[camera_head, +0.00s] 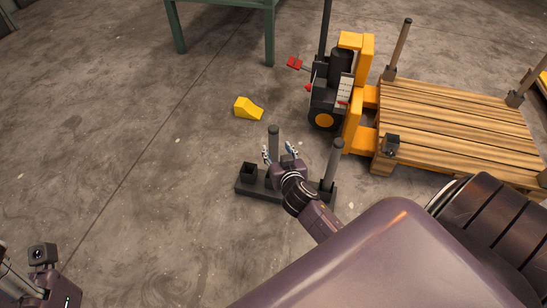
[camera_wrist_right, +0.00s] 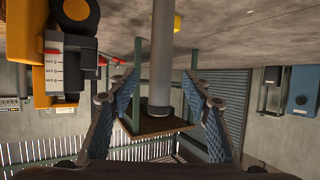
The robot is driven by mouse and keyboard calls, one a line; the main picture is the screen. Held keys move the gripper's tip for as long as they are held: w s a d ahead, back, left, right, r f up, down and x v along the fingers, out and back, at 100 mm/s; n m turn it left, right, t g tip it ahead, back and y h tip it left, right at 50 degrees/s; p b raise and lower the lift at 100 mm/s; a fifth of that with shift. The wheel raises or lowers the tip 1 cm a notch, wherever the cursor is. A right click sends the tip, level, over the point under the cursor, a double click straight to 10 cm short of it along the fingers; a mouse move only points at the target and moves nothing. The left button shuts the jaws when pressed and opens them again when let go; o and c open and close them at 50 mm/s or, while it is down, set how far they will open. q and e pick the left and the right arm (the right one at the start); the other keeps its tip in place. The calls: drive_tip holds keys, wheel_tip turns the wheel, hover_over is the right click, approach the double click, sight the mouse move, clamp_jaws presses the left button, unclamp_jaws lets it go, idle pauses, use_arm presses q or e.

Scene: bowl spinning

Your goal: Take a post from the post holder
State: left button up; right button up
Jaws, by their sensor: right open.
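The post holder (camera_head: 258,187) is a dark bar on the floor. It has an empty socket (camera_head: 249,170) at its left end. One grey post (camera_head: 273,138) stands upright near its middle, and another post (camera_head: 334,158) stands at its right end. My right gripper (camera_head: 280,154) is open at the middle post, with its fingers spread. In the right wrist view, which is upside down, the grey post (camera_wrist_right: 161,55) appears between the open fingers (camera_wrist_right: 157,92), apart from both. My arm hides part of the holder. My left gripper (camera_head: 40,268) is at the bottom left corner, partly cut off.
A wooden pallet (camera_head: 460,115) with corner posts (camera_head: 397,48) and an empty corner socket (camera_head: 392,144) lies at the right. A yellow and black stacker (camera_head: 345,90) stands beside it. A yellow wedge (camera_head: 248,108) lies behind the holder. The floor at left is clear.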

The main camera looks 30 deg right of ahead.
sight(274, 145)
drive_tip(key=b+x, duration=0.1)
drive_tip(key=x, duration=0.1)
drive_tip(key=b+x, duration=0.1)
drive_tip(key=x, duration=0.2)
drive_tip(key=shift+w+f+b, duration=0.15)
drive_tip(key=shift+f+b, duration=0.25)
drive_tip(key=shift+w+d, duration=0.15)
drive_tip(key=shift+w, duration=0.05)
drive_tip(key=shift+c, duration=0.3)
clamp_jaws()
drive_tip(key=shift+r, duration=0.1)
